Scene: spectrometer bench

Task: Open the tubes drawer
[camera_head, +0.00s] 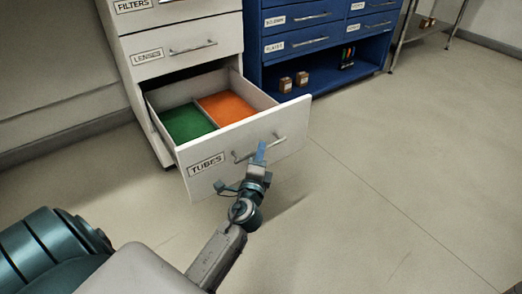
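The tubes drawer (237,155) is the low drawer of the white cabinet, with a "TUBES" label at the left of its front. It stands pulled well out. Inside lie a green section (187,122) and an orange section (226,107), side by side. A metal bar handle (244,155) runs across the drawer front. My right gripper is not in view.
The lenses drawer (188,52) and the filters drawer (135,14) above are shut. A blue cabinet (330,68) with small brown boxes (286,85) on its low shelf stands to the right. The floor (400,170) at the right is clear.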

